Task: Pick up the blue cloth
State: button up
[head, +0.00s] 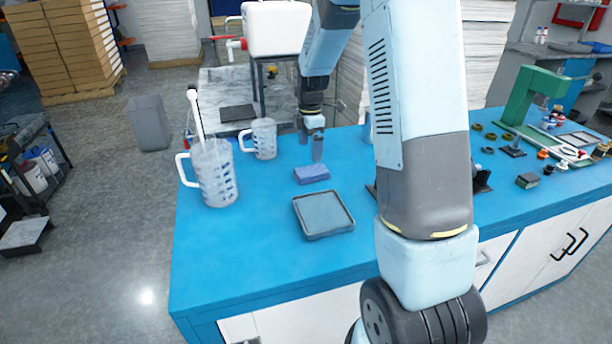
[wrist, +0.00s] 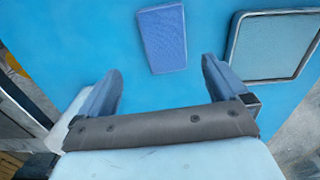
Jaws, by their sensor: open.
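The blue cloth (head: 311,174) is a small folded pad lying flat on the blue bench top, between the jugs and a grey tray. In the wrist view the cloth (wrist: 163,38) lies beyond the fingertips, a little right of the middle between them. My gripper (head: 316,138) hangs above the bench, just behind the cloth in the head view. In the wrist view my gripper (wrist: 161,72) has its two fingers spread apart with nothing between them. The gripper and the cloth are apart.
A grey tray (head: 323,214) lies in front of the cloth and shows in the wrist view (wrist: 275,45). A large jug (head: 214,175) with a white stick and a smaller jug (head: 264,139) stand left. A green press (head: 532,108) and small parts are right. The bench's front left is clear.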

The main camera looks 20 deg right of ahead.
aim_at(312, 170)
notch_tip(312, 170, down, 2)
jog(key=shift+f, duration=0.25)
jog(key=shift+s+d+f, duration=0.1)
jog(key=shift+s+f, duration=0.1)
jog(key=shift+f, duration=1.15)
jog(key=shift+s+d+f, duration=0.1)
jog(key=shift+s+f, duration=0.1)
jog(key=shift+f, duration=1.1)
jog(key=shift+c, duration=0.4)
jog(key=c, duration=1)
